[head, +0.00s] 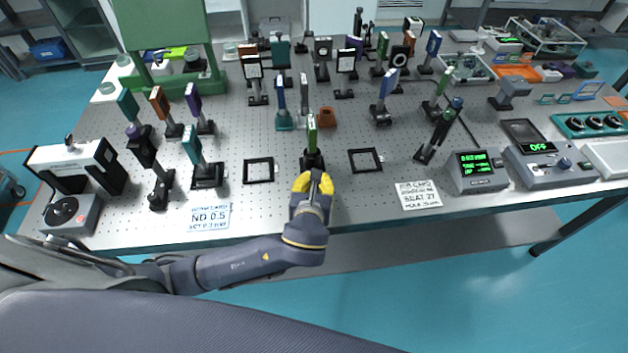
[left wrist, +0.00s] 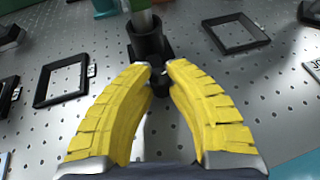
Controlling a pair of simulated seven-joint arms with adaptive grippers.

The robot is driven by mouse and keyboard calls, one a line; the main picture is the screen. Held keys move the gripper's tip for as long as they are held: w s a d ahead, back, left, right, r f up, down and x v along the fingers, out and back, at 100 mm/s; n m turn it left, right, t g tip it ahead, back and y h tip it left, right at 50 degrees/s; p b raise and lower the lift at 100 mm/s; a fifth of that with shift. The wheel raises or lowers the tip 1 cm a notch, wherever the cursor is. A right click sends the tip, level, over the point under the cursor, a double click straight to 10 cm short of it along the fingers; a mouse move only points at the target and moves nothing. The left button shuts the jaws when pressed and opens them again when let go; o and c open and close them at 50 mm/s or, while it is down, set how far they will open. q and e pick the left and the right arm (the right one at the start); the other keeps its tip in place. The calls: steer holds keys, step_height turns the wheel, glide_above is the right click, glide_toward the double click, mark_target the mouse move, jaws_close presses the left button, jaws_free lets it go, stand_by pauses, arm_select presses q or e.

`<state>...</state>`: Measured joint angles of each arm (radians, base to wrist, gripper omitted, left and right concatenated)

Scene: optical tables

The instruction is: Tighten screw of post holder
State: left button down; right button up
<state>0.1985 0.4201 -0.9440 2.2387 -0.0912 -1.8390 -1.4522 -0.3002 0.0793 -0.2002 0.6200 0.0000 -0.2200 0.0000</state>
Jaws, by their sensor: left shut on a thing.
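The black post holder (head: 312,160) stands upright near the front middle of the optical table (head: 275,225), carrying a post with a green-edged plate (head: 311,133). In the left wrist view the post holder (left wrist: 147,38) is just beyond the fingertips. Its small dark screw (left wrist: 160,84) faces me. My left gripper (head: 313,178) reaches in from the front with yellow padded fingers. In the left wrist view its tips (left wrist: 160,66) are shut on the screw, one on each side. The tips partly hide the screw. My right gripper is not in view.
Black square frames lie flat left (head: 258,170) and right (head: 366,160) of the post holder. An orange-brown block (head: 327,117) and several post-mounted optics stand behind. Printed cards (head: 209,216) lie near the front edge. A controller reading OFF (head: 546,160) sits at right.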

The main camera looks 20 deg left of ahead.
arm_select(q)
steer(key=n+y, duration=0.2)
steer(key=n+g+y, duration=0.1)
steer(key=y, duration=0.1)
steer(key=shift+w+d+n+g, duration=0.1)
steer(key=shift+d+n+g, duration=0.1)
steer(key=shift+n+g, duration=0.15)
steer(key=shift+r+n+g+y, duration=0.1)
steer(key=shift+n+g+y, duration=0.35)
steer(key=shift+n+y, duration=0.55)
steer(key=shift+w+a+n+g+y, duration=0.1)
steer(key=shift+n+g+y, duration=0.2)
steer(key=shift+n, duration=0.05)
steer(key=c, duration=1.2)
jaws_free()
steer(key=shift+v, duration=3.8)
